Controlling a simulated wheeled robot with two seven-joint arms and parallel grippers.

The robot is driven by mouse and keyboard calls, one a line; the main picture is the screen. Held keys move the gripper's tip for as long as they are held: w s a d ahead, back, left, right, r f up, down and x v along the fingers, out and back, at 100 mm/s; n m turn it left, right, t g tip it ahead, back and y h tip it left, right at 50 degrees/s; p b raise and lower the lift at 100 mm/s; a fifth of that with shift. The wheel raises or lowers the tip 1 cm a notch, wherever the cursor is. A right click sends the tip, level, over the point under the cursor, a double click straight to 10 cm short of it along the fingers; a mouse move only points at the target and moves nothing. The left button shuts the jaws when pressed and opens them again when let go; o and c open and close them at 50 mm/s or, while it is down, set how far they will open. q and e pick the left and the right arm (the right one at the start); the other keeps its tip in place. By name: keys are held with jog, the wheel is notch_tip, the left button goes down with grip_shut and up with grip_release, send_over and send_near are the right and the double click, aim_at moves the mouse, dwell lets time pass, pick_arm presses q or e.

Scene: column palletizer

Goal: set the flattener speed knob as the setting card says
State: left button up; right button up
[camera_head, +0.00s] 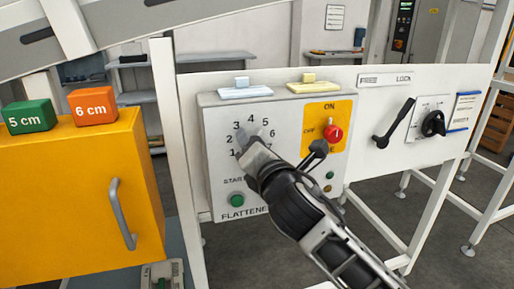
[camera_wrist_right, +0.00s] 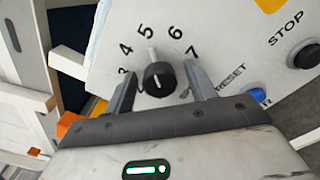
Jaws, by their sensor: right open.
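The flattener panel (camera_head: 222,112) is a grey box with a dial numbered around its knob. In the right wrist view the black speed knob (camera_wrist_right: 158,79) shows a white mark pointing up, at about 5. My right gripper (camera_head: 250,150) is at the dial in the head view and hides the knob there. Its two fingers are open, one on each side of the knob, with gaps visible. A white card with a blue edge (camera_head: 464,110) hangs at the far right; its text is too small to read. My left gripper is not in view.
Near the dial are a green start button (camera_head: 237,200), a red switch (camera_head: 333,134), and a blue reset button (camera_wrist_right: 258,95). A black lever (camera_head: 394,124) and another black knob (camera_head: 433,123) are to the right. A yellow cabinet (camera_head: 75,190) stands left.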

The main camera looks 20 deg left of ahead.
pick_arm(q)
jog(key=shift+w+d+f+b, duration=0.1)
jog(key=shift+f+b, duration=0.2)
jog(key=shift+b, duration=0.45)
pick_arm(e)
jog(key=v, duration=1.6)
